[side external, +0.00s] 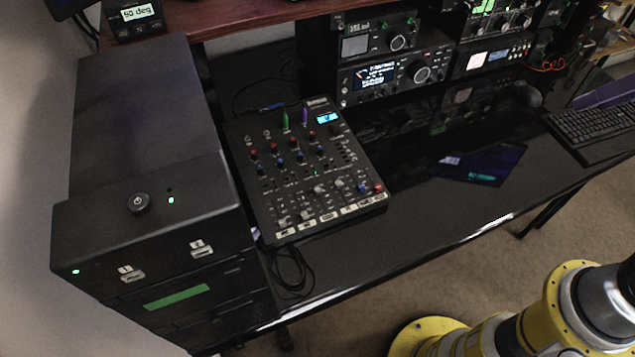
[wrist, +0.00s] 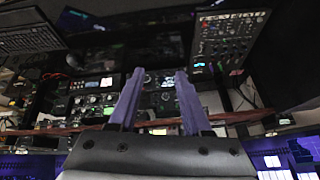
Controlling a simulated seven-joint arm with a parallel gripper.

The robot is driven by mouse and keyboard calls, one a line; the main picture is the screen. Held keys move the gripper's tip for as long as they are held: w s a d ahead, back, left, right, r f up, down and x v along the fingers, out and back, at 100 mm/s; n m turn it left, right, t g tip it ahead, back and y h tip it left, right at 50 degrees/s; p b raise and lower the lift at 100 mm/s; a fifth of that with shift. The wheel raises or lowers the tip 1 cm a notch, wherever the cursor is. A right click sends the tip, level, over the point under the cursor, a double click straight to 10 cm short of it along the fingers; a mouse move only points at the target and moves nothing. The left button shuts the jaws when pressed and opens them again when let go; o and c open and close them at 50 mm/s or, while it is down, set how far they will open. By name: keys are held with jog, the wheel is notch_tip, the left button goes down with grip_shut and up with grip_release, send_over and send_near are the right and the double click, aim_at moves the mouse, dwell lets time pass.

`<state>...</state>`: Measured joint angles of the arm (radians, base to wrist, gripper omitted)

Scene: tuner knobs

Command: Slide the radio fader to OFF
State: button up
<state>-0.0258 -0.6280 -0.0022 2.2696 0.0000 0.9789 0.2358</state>
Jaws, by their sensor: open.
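The black audio mixer (side external: 312,170) lies on the desk in the side view, with rows of red, blue and white knobs. Several faders (side external: 318,189) sit near its front edge above white labels (side external: 328,216). The labels are too small to read surely, so I cannot tell which fader is the radio one or its exact setting. The mixer also shows at the upper right of the wrist view (wrist: 228,45). My gripper (wrist: 159,74) shows only in the wrist view, with two purple fingers apart and nothing between them. It is away from the mixer, touching nothing visible.
A black box unit (side external: 150,190) stands left of the mixer. Radios (side external: 385,80) stand behind, under a wooden shelf (side external: 230,18). A keyboard (side external: 595,125) lies at the right. A cable (side external: 290,272) lies by the mixer's front.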

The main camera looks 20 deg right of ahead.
jog(key=w+a+r+g, duration=0.1)
jog(key=w+a+r, duration=0.15)
jog(key=w, duration=0.35)
jog(key=w+a+r, duration=0.1)
jog(key=w+a, duration=0.2)
jog(key=w, duration=0.2)
jog(key=n+g, duration=0.2)
jog(key=g, duration=0.3)
send_over(317, 189)
notch_tip(317, 189, down, 23)
notch_tip(317, 189, down, 13)
jog(key=shift+f, duration=0.15)
grip_shut()
